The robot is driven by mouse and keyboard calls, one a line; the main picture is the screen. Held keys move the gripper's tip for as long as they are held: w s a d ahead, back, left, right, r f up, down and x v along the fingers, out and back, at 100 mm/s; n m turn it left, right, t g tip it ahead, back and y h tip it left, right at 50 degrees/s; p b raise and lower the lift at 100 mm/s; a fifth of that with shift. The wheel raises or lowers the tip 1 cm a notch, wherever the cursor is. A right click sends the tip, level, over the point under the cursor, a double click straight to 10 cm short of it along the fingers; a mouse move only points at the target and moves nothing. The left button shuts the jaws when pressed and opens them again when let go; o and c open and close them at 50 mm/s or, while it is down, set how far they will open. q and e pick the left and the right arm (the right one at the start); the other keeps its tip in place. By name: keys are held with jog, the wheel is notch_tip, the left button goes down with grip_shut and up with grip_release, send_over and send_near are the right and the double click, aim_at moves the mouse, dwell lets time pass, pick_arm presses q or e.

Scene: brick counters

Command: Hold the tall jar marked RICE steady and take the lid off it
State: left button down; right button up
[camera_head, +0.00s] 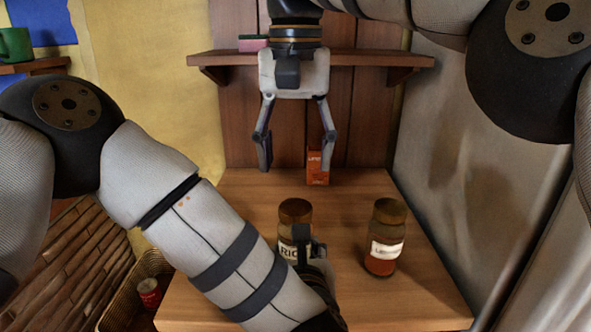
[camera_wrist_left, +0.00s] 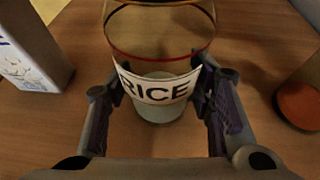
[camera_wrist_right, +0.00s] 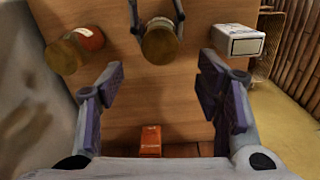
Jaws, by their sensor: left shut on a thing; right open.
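The RICE jar (camera_head: 286,251) stands upright on the wooden counter, clear glass with a brown lid (camera_head: 296,208) on top. In the left wrist view its label (camera_wrist_left: 160,90) faces me. My left gripper (camera_wrist_left: 155,88) is shut on the jar's body, a finger on each side at label height; in the head view the gripper and forearm partly hide the jar. My right gripper (camera_head: 296,165) is open and empty, pointing down beyond the jar. In the right wrist view its fingers (camera_wrist_right: 160,78) are spread apart, and the lid (camera_wrist_right: 160,43) lies past them, clear of both.
A second lidded jar (camera_head: 382,262) with reddish contents stands right of the RICE jar. An orange carton (camera_head: 317,170) is at the back, near my right gripper. A white box (camera_wrist_right: 238,41) stands on the jar's other side. A shelf (camera_head: 375,59) crosses the back wall.

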aim_at(295, 207)
jog(key=m, duration=0.6)
jog(key=shift+m, duration=0.4)
jog(key=m, duration=0.5)
jog(key=shift+f+m, duration=0.3)
notch_tip(295, 207, down, 7)
jog(key=shift+f, duration=0.2)
jog(key=shift+c, duration=0.3)
